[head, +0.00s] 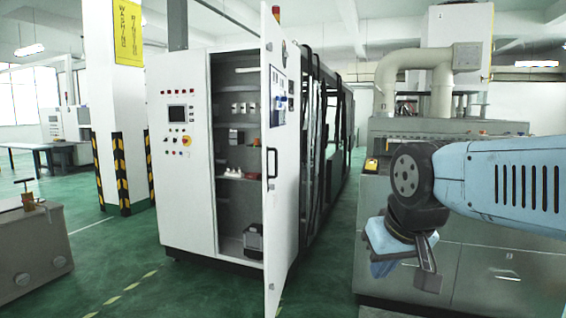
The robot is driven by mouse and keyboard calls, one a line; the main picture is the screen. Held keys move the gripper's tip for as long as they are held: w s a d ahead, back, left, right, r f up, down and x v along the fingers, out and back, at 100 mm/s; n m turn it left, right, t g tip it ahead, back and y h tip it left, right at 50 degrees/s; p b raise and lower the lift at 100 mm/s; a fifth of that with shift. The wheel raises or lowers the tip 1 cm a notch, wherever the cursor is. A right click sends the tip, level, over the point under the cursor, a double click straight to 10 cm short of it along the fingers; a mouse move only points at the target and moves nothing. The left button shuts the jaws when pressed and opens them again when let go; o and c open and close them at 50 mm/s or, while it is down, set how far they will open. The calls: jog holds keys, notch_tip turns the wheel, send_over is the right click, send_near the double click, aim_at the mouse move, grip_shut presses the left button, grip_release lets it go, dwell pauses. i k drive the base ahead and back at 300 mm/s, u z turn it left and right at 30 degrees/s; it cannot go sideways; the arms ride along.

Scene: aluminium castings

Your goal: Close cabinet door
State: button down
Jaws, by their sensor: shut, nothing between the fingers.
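A white cabinet (182,205) stands left of centre. Its door (284,200) is open and swung out toward me, seen at a steep angle. A dark handle (271,163) sits on the door near its outer edge. The open cabinet shows grey shelves with small parts and a dark box (253,240) at the bottom. My gripper (408,270) hangs at the end of my blue arm, right of the door and apart from it. It is shut and holds nothing.
A grey machine (480,265) stands behind my arm at right. A yellow-black striped pillar (122,170) is left of the cabinet. A grey bench (35,245) stands at far left. The green floor (190,290) in front of the cabinet is clear.

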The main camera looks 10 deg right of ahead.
aim_at(274, 65)
jog(key=z, duration=0.25)
jog(key=i, duration=1.2)
jog(key=u, duration=0.5)
